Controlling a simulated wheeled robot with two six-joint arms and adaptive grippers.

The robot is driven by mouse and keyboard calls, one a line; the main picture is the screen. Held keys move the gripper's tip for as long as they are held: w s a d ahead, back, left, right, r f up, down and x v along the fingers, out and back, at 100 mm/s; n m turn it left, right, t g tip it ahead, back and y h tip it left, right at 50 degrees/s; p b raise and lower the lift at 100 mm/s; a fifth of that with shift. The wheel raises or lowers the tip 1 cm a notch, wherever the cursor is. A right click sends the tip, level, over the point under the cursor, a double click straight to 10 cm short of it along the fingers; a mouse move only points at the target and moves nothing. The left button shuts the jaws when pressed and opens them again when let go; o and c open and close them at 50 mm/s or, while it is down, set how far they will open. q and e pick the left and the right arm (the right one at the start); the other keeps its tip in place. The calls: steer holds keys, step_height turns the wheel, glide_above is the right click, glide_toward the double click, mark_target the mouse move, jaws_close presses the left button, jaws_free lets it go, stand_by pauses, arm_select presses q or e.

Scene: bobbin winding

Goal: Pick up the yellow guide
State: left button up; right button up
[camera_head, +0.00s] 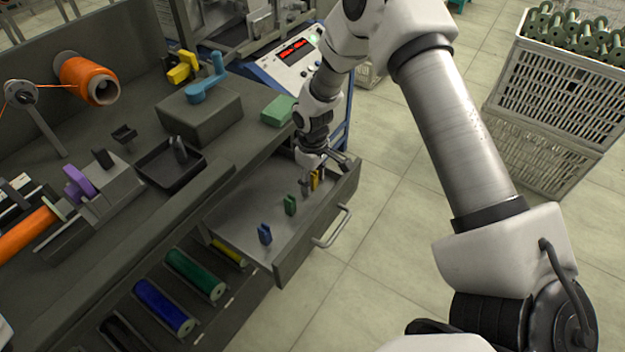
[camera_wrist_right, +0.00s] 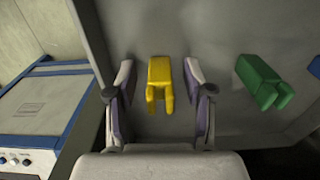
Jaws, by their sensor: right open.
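The yellow guide (camera_head: 315,180) stands in the open drawer (camera_head: 243,237), at the far end of a row of guides. In the right wrist view the yellow guide (camera_wrist_right: 160,83) is a small block with two prongs, lying between my right gripper's two fingers. My right gripper (camera_head: 322,168) is open around it, with a gap visible on each side in the right wrist view (camera_wrist_right: 160,98). In the head view the fingers partly hide the guide. My left gripper is in neither view.
A green guide (camera_head: 290,205) and a blue guide (camera_head: 264,234) stand in the same drawer, nearer. The drawer's front wall and handle (camera_head: 333,227) lie beside my right gripper. A control box (camera_head: 297,62) and a green block (camera_head: 279,110) are close to my right arm.

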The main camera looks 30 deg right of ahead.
steer(key=shift+r, duration=0.1)
jaws_close()
